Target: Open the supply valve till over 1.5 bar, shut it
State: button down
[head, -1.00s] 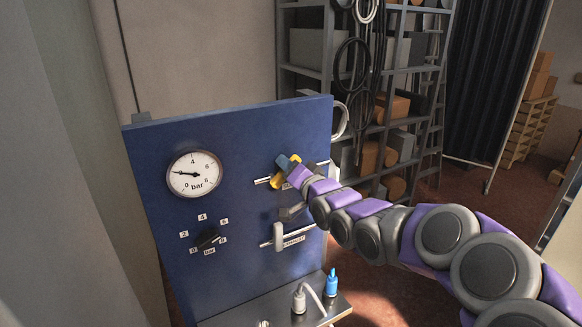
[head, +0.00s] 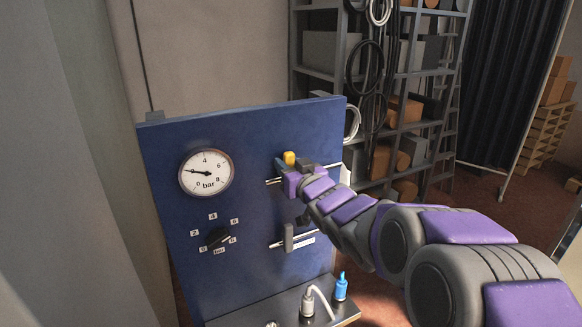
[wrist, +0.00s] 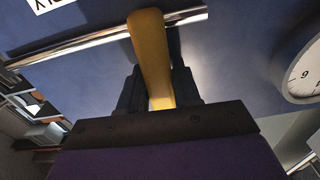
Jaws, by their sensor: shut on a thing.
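The supply valve's yellow lever (wrist: 150,55) lies between the two dark fingers of my gripper (wrist: 158,85), which is shut on it. In the wrist view the lever stands roughly across the chrome pipe (wrist: 70,45). In the head view only the yellow tip (head: 289,157) shows above my gripper (head: 294,168); the rest is hidden. The round pressure gauge (head: 207,173) is at the panel's upper left, its needle pointing left, around 2 bar, over a covered numeral. Its edge shows in the wrist view (wrist: 305,72).
A ledge below holds a white plug (head: 307,303) and a blue one (head: 341,287). Shelving (head: 320,88) stands behind.

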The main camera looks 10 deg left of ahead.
jog(key=shift+s+a+f+n, duration=0.15)
jog(key=shift+f+n, duration=0.15)
jog(key=shift+f, duration=0.15)
jog(key=c, duration=1.3)
grip_release()
jog(key=o, duration=0.3)
jog(key=shift+r, duration=0.15)
jog(key=shift+o, duration=0.6)
jog(key=shift+r, duration=0.1)
jog(key=v, duration=1.7)
jog(key=shift+p, duration=0.4)
